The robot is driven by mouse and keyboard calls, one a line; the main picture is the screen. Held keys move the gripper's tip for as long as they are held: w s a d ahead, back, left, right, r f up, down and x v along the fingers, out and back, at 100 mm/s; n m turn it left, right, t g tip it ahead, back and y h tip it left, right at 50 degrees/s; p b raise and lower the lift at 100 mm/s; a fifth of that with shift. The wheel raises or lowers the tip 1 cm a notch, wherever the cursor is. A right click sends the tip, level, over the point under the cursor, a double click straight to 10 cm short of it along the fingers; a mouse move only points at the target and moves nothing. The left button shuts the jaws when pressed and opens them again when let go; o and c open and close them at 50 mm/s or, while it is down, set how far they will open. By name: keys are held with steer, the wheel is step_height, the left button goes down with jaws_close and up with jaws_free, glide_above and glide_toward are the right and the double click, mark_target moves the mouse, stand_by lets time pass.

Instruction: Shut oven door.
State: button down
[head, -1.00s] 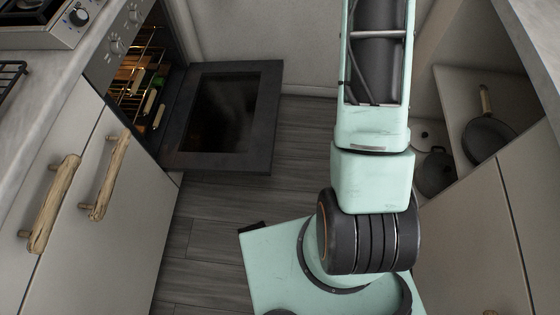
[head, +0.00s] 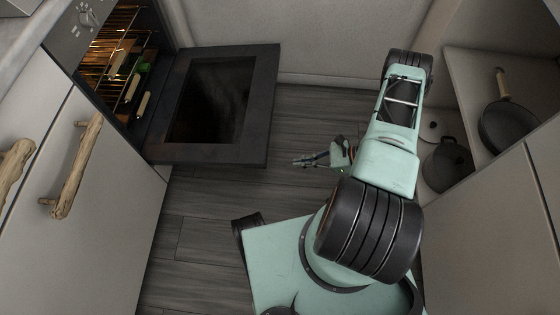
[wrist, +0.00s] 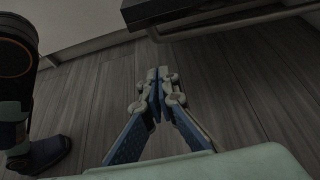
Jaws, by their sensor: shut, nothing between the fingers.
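The oven door (head: 259,105) is a dark panel with a glass window, folded down and open in the head view. It reaches out over the floor from the lit oven (head: 125,60) at the left. My gripper (head: 300,161) is low over the floor, to the right of the door's near right corner, apart from it. In the wrist view my gripper (wrist: 157,75) is shut and empty, with floor boards behind it. A dark edge with a pale bar beneath, likely the door (wrist: 190,10), crosses the top of the wrist view.
Drawers with driftwood handles (head: 77,168) stand at the left. An open cabinet at the right holds a pan (head: 508,128) and a dark pot (head: 447,164). The wooden floor (head: 205,225) between is clear around my base.

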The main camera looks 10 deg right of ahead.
steer(key=w+a+b, duration=0.1)
steer(key=w+a, duration=0.1)
steer(key=a, duration=0.7)
steer(key=shift+w+f+b, duration=0.15)
steer(key=shift+w+b, duration=0.25)
